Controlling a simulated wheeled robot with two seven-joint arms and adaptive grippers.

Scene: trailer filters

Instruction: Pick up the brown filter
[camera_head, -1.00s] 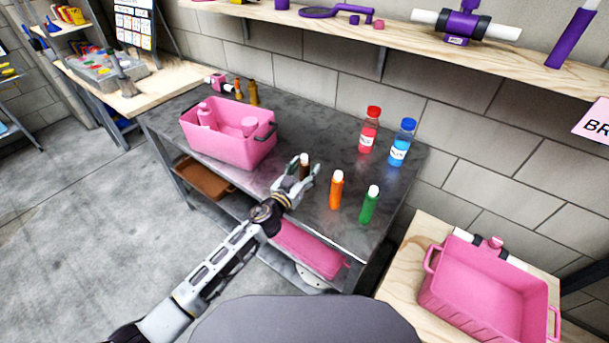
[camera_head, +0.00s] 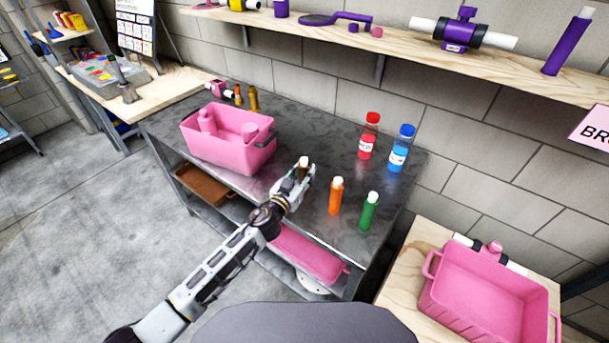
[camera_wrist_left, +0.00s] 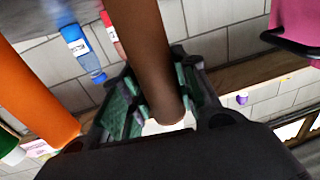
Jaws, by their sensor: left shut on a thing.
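The brown filter (camera_head: 303,170) is a slim upright cylinder with a white cap, at the front middle of the dark metal table. My left gripper (camera_head: 300,179) is shut on it, with a finger on either side. The left wrist view shows the brown filter (camera_wrist_left: 152,60) large between the green-padded fingers (camera_wrist_left: 158,98). I cannot tell whether its base touches the table. The fingers hide part of the filter in the head view. My right gripper is in neither view.
To the right stand an orange filter (camera_head: 336,197) and a green filter (camera_head: 369,211). Behind them are a red bottle (camera_head: 369,137) and a blue bottle (camera_head: 401,149). A pink bin (camera_head: 225,149) sits to the left. An empty pink crate (camera_head: 490,290) is at far right.

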